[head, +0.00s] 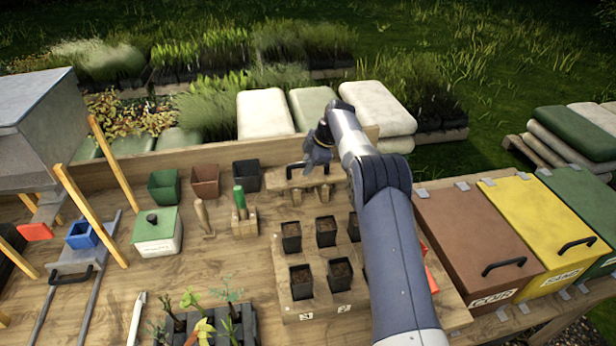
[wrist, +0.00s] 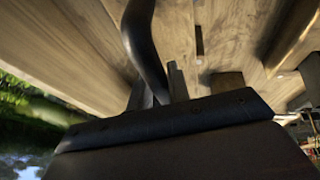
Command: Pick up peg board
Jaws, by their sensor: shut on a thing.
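The peg board (head: 286,183) is a light wooden board with a black bar handle and several short pegs pointing down from it. It is behind the small black pots in the head view. My gripper (head: 311,166) is at the right part of its handle, shut on it; my own wrist and arm hide the fingertips and the board's right end. In the wrist view the dark curved handle (wrist: 143,40) runs down to my gripper (wrist: 160,88), with the wood of the board (wrist: 220,35) close behind. I cannot tell whether the pegs touch anything below.
A wooden tray (head: 338,310) with several soil-filled black pots stands in front of the board. Left are a green-handled tool (head: 239,197) in a wooden block, empty pots (head: 205,181) and a green-lidded box (head: 157,225). Lidded bins (head: 474,240) stand right. The bench's left middle is partly clear.

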